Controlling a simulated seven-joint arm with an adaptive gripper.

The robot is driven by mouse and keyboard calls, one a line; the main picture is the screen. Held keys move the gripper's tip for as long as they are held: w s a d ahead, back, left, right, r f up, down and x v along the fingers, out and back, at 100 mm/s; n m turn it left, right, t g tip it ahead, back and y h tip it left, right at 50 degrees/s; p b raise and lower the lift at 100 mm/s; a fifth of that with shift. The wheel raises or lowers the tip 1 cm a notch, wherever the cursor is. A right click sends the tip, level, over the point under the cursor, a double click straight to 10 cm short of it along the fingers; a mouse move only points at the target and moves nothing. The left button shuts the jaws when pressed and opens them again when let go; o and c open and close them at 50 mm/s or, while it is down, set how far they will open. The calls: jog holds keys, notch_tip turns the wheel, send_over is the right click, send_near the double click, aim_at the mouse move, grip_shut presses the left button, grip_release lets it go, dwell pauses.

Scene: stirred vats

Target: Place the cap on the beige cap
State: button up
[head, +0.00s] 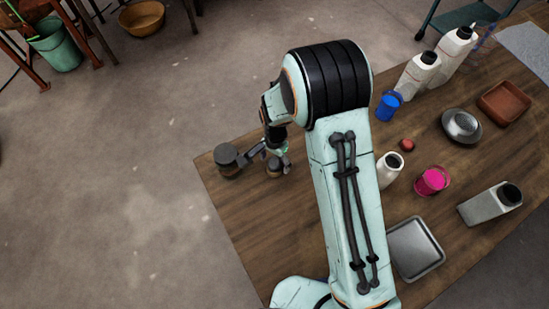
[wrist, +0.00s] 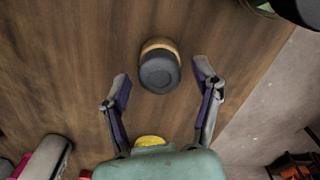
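A dark grey cap (wrist: 159,74) sits on a beige, ring-like piece (wrist: 160,43) on the wooden table in the wrist view. I cannot tell whether the two are one object. My gripper (wrist: 162,75) is open, with one finger on each side of the dark cap and gaps to both. In the head view my gripper (head: 274,152) is above a small brownish object (head: 275,169) near the table's left end, partly hidden by it. A yellow piece (wrist: 150,141) shows at my gripper's palm, mostly covered.
A dark-topped cylinder (head: 227,154) stands near the table's left corner. To the right of my arm are a white bottle (head: 389,170), a pink cup (head: 432,181), a red ball (head: 407,145), a blue cup (head: 388,106) and a metal tray (head: 416,248).

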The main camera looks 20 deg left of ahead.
aim_at(275, 162)
notch_tip(275, 162, up, 12)
jog(key=shift+r, duration=0.2)
dwell(0.4)
jog(key=s+d+r+n, duration=0.1)
jog(key=s+d+r, duration=0.2)
jog(key=d+r, duration=0.3)
jog(key=s+d+r+n, duration=0.3)
jog(key=s+d, duration=0.9)
jog(key=s, duration=0.3)
jog(key=shift+s+r+n+y, duration=0.2)
jog(key=shift+s+n+y, duration=0.05)
jog(key=shift+n+y, duration=0.15)
jog(key=shift+d, duration=0.1)
dwell(0.6)
